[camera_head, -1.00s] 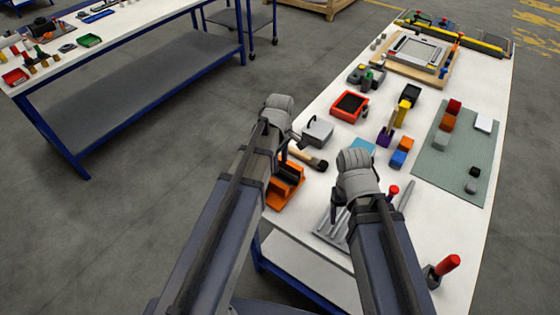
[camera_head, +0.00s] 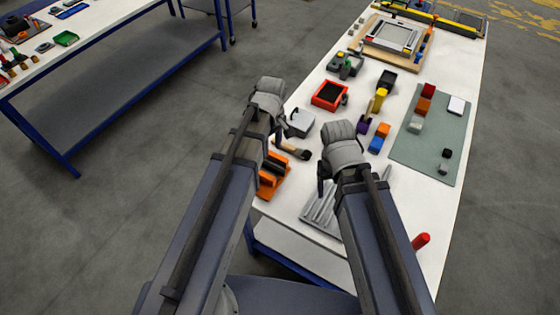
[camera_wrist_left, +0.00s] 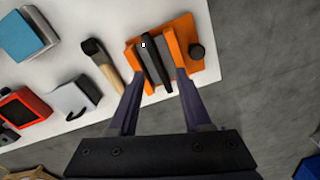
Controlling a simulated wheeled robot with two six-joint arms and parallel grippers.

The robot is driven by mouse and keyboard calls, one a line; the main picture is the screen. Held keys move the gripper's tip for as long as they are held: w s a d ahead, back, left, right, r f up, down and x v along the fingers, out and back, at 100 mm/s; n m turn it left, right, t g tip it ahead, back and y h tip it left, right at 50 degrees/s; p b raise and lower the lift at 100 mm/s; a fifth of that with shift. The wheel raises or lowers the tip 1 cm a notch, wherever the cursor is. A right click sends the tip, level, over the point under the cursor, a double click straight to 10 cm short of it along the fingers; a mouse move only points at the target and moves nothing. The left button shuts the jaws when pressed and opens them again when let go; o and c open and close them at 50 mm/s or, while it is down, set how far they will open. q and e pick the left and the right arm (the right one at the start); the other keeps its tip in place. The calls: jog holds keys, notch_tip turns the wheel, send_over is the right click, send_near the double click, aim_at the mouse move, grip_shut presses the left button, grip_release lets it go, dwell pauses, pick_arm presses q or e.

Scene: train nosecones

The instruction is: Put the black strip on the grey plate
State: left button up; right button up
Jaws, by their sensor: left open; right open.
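An orange holder (camera_head: 272,176) stands at the table's near left edge, partly hidden by my left arm. In the left wrist view, the black strip (camera_wrist_left: 155,68) stands upright in this holder (camera_wrist_left: 193,30), between its orange walls, with a grey slab beside it. My left gripper (camera_wrist_left: 158,75) is open, its fingers spread across the holder's near end, with nothing gripped; in the head view it (camera_head: 279,130) is near the holder. My right gripper (camera_head: 322,182) is open above a grey ribbed plate (camera_head: 318,212). I cannot tell which grey piece is the task's plate.
A brush-like tool (camera_wrist_left: 99,62) and a grey box (camera_head: 299,122) are close to the holder. A red tray (camera_head: 330,95), coloured blocks and a grey-green mat (camera_head: 435,155) lie further off.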

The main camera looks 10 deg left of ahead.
pick_arm(q)
jog(key=s+d+m+y, duration=0.1)
jog(key=s+d+m, duration=0.6)
jog(key=s+m, duration=0.5)
jog(key=shift+d+m, duration=0.4)
jog(key=shift+m, duration=0.8)
